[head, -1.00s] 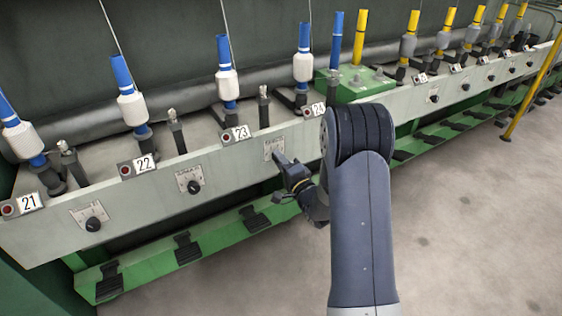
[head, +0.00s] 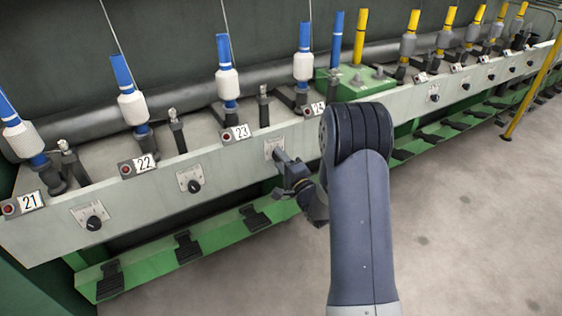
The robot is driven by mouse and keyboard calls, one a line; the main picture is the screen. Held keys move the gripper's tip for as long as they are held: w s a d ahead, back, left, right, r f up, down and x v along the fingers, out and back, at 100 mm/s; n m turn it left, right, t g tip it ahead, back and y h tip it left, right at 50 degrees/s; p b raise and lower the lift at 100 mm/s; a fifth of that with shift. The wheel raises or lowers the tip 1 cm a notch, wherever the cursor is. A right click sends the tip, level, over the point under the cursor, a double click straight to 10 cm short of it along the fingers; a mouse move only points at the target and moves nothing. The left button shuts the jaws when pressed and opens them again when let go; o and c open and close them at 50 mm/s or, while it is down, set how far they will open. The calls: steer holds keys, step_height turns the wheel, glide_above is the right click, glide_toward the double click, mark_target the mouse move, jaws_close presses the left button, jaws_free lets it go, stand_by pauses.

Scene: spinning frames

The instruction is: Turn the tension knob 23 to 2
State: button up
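The number plate 23 (head: 236,133) is on the top edge of the pale machine rail. The dial plate (head: 273,145) to its lower right is partly covered by my gripper (head: 281,156). The knob on this dial is hidden behind my fingertips, so its pointer cannot be read. My gripper reaches in from the lower right, with its tips at the dial's lower part. I cannot tell whether they touch or grip the knob, or how far apart the fingers are.
Similar black knobs are below plate 22 (head: 194,186) and plate 21 (head: 94,222). Spindles with white yarn (head: 227,84) stand behind the rail. A green bar with black pedals (head: 188,247) runs below. The floor (head: 460,220) at right is clear.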

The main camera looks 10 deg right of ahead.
steer(key=shift+o, duration=0.9)
steer(key=p+v, duration=0.1)
steer(key=v, duration=0.9)
steer(key=shift+s+d+p, duration=0.15)
steer(key=shift+s+p, duration=0.2)
steer(key=shift+p, duration=0.05)
steer(key=shift+w+f, duration=0.1)
steer(key=b+x, duration=0.1)
steer(key=x, duration=0.9)
steer(key=shift+w+b, duration=0.3)
steer(key=shift+b, duration=0.1)
steer(key=shift+s, duration=0.1)
